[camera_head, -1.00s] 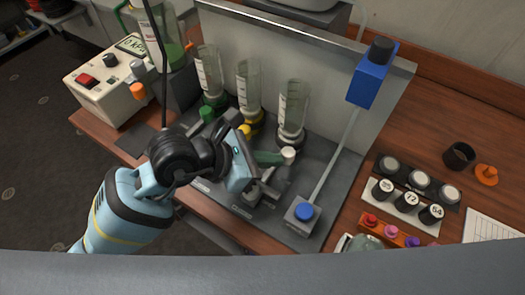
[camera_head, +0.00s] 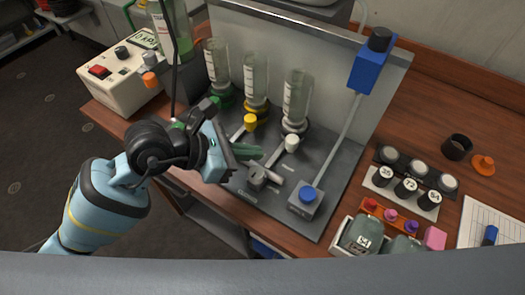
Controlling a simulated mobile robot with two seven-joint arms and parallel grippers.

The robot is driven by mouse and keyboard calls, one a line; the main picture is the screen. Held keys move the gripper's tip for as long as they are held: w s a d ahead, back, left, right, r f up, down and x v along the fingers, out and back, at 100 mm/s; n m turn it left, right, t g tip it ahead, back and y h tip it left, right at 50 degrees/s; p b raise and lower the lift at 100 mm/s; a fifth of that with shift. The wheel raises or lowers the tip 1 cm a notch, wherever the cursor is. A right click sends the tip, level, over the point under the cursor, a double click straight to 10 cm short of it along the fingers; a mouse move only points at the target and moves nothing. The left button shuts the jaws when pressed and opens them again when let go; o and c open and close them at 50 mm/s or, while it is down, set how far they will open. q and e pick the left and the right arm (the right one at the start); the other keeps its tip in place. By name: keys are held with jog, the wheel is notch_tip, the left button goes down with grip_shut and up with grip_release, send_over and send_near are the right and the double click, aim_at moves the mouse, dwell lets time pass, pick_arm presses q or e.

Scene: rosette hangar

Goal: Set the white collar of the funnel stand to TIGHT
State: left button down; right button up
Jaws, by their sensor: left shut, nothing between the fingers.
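The funnel stand (camera_head: 345,165) is a grey base with an upright panel and several clear graduated cylinders. The right-hand cylinder (camera_head: 297,95) stands on a pale and dark ring (camera_head: 293,127), probably the white collar. A white knob (camera_head: 292,143) on a grey lever is in front of it. I cannot read the collar's setting. The gripper hides part of the stand's front left. My right gripper is not in view.
A yellow knob (camera_head: 250,122) stands close behind my left gripper. A grey fitting (camera_head: 258,178) is in front of it. A blue button box (camera_head: 307,196) and a slanted rod are to the right.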

pick_arm(q)
jog(key=s+v, duration=0.1)
jog(key=v, duration=0.6)
jog(key=shift+r, duration=0.2)
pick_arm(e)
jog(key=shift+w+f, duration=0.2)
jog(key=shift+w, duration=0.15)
pick_arm(q)
jog(key=shift+s+a, duration=0.15)
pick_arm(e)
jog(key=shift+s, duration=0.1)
